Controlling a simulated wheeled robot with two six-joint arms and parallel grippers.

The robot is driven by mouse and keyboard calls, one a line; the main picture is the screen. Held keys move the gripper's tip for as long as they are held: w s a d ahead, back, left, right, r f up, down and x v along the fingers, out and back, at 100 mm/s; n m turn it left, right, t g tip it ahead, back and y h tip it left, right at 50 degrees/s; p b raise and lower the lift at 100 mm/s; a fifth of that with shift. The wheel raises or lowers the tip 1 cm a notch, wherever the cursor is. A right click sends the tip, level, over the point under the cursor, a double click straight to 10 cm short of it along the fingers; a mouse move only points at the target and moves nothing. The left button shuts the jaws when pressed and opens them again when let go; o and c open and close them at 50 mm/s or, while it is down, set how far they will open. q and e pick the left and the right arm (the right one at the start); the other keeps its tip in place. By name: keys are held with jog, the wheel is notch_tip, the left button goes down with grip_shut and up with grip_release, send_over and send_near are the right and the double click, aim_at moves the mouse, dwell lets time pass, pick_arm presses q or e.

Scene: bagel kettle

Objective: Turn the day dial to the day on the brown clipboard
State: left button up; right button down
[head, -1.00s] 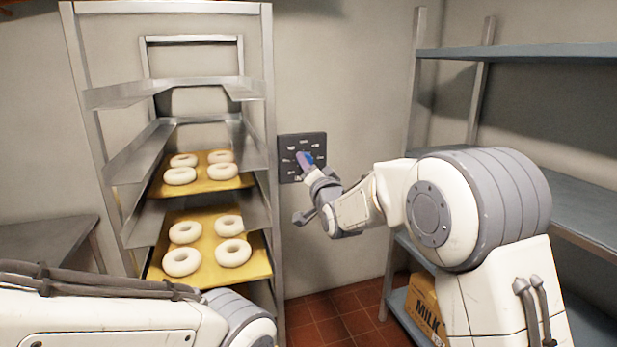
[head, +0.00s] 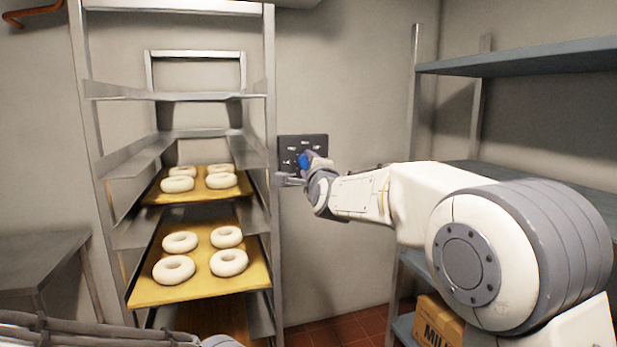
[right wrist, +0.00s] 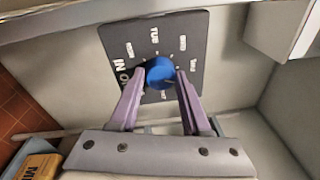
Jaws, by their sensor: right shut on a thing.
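The day dial is a blue round knob (right wrist: 159,72) on a dark wall plate (right wrist: 187,40) with white day labels around it. In the right wrist view, TUE and other day labels show, some too blurred to read. In the head view the plate (head: 316,141) hangs on the wall right of the rack, with the blue knob (head: 304,161) partly covered. My right gripper (right wrist: 157,84) is shut on the knob, one purple finger on each side of it. No brown clipboard shows in these frames. My left gripper is out of view; only part of my left arm shows at the lower left.
A metal rack (head: 270,100) holds wooden boards (head: 200,290) of bagels close left of the plate. Blue-grey shelves (head: 520,60) stand at the right, with a milk box (head: 436,318) low down. A grey table (head: 40,262) is at far left.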

jog(key=shift+m+g+b, duration=0.3)
jog(key=shift+m+b, duration=0.65)
jog(key=shift+m, duration=1.05)
jog(key=shift+c, duration=1.8)
grip_release()
jog(key=b+v, duration=0.2)
jog(key=v, duration=0.8)
jog(key=shift+s, duration=0.25)
jog(key=shift+f, duration=0.1)
